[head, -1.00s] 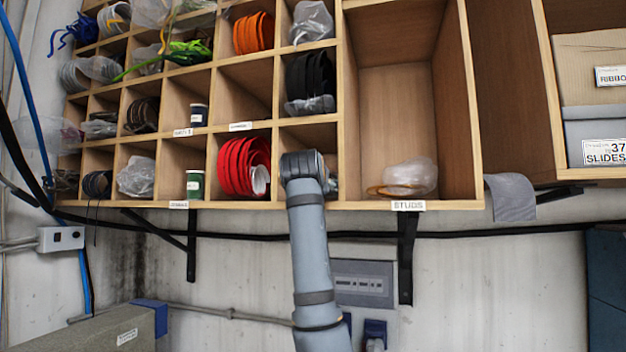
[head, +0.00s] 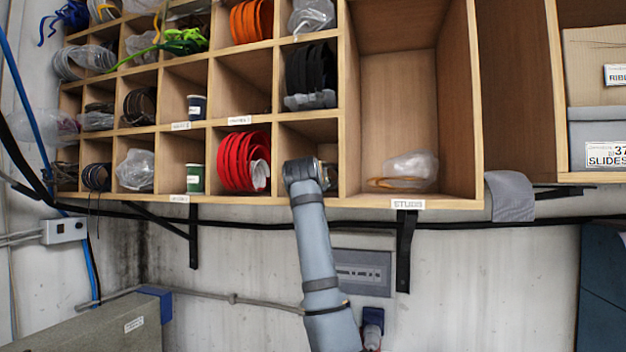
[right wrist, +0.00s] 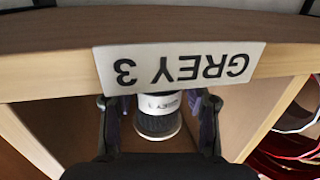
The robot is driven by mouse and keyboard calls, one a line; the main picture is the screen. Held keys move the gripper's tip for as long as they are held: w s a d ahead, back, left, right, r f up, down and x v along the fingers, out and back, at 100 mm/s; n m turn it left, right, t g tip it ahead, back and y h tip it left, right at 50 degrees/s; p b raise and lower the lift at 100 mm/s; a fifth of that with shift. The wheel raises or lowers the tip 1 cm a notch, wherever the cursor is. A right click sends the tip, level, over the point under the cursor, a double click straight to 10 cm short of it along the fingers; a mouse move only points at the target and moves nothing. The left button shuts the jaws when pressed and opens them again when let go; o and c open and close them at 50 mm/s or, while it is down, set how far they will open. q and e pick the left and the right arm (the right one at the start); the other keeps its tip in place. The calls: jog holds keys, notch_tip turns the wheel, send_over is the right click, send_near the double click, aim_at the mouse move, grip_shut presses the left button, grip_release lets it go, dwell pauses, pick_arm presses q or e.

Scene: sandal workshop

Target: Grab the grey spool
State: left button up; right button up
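In the right wrist view a spool (right wrist: 158,116) with a dark grey wound band and a pale label end stands inside a wooden compartment, behind a label reading GREY 3 (right wrist: 180,67), which appears upside down. My right gripper (right wrist: 158,118) is open, with one finger on each side of the spool and a visible gap on both sides. In the head view my right arm reaches up to the bottom-row compartment right of the red coils; its wrist hides the gripper (head: 318,172) and most of the spool. My left gripper is not in view.
The wooden shelf edge (right wrist: 50,50) runs close to the gripper in the wrist view. Red coils (head: 244,160) fill the compartment to the left, and black coils (head: 311,72) sit above. A STUDS bin (head: 405,105) with a clear bag (head: 410,166) lies to the right.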

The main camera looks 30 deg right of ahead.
jog(key=shift+d, duration=0.1)
jog(key=c, duration=0.7)
jog(key=shift+s+r+b, duration=0.1)
jog(key=shift+r+b, duration=0.1)
jog(key=shift+b, duration=0.45)
jog(key=r, duration=0.6)
jog(key=shift+a, duration=0.2)
jog(key=shift+s+a+r, duration=0.15)
jog(key=shift+a+r, duration=0.05)
jog(key=shift+r, duration=0.05)
jog(key=w+a+b+v, duration=0.1)
jog(key=b+v, duration=0.3)
jog(key=v, duration=0.5)
jog(key=w+a+b+v, duration=0.1)
jog(key=a+b+v, duration=0.1)
jog(key=b+v, duration=0.3)
jog(key=v, duration=0.4)
jog(key=shift+a+f, duration=0.2)
jog(key=shift+f, duration=0.1)
